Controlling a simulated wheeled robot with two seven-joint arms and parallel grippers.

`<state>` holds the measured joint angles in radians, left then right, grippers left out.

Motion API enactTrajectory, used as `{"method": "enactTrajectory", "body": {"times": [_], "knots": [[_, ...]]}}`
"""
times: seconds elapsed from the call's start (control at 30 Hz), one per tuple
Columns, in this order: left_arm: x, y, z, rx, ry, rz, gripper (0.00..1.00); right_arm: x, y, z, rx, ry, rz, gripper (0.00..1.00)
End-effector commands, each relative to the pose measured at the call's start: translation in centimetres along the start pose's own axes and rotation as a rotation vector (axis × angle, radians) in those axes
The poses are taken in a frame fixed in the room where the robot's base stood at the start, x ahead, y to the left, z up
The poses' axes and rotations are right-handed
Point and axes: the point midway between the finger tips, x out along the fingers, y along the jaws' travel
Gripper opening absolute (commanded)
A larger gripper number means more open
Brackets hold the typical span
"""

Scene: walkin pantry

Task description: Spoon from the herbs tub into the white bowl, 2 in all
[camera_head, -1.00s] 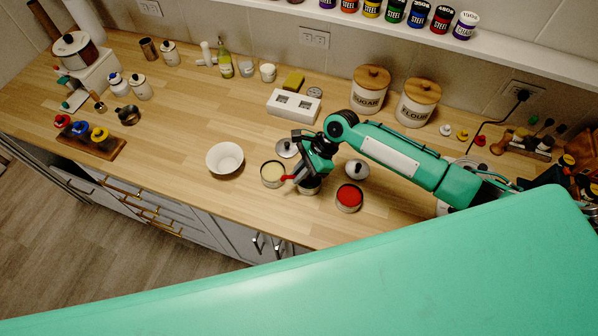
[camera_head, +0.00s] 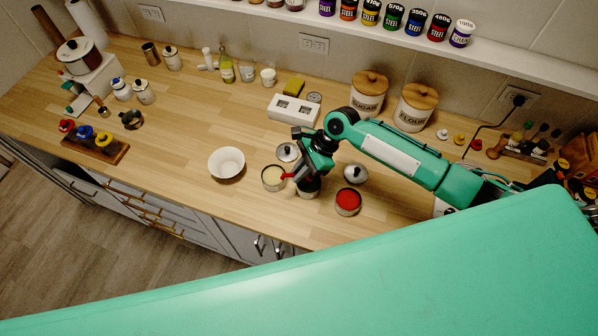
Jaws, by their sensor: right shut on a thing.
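The white bowl (camera_head: 226,163) stands upright on the counter, left of the tubs. A tub of pale contents (camera_head: 273,178) and a tub of red contents (camera_head: 348,201) stand to its right. Between them is a third tub (camera_head: 309,190), mostly hidden under my right gripper; its contents look dark, but I cannot read whether they are herbs. My right gripper (camera_head: 303,176) is over this tub, shut on a slim tool with a red part (camera_head: 287,176), likely the spoon. The spoon's bowl end is hidden. My left gripper is not in view.
Two lids (camera_head: 288,152) and (camera_head: 355,173) lie behind the tubs. The sugar (camera_head: 369,95) and flour (camera_head: 416,108) canisters and a white block (camera_head: 293,107) stand further back. The counter left of the bowl is clear up to a spice rack (camera_head: 93,148).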

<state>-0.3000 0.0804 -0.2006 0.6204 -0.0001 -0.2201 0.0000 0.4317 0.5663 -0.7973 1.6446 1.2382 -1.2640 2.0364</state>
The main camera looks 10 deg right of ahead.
Motion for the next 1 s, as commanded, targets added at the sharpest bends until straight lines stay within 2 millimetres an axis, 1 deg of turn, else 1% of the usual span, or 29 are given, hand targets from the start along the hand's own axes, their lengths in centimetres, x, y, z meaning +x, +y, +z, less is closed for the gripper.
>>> {"method": "enactTrajectory", "body": {"times": [0.6,1.0], "knots": [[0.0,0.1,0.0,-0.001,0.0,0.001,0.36,-3.0,0.0,2.1,-0.002,0.0,-0.001,0.0],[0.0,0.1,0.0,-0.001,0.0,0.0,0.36,-3.3,0.0,2.3,0.0,0.0,-0.001,0.0]]}}
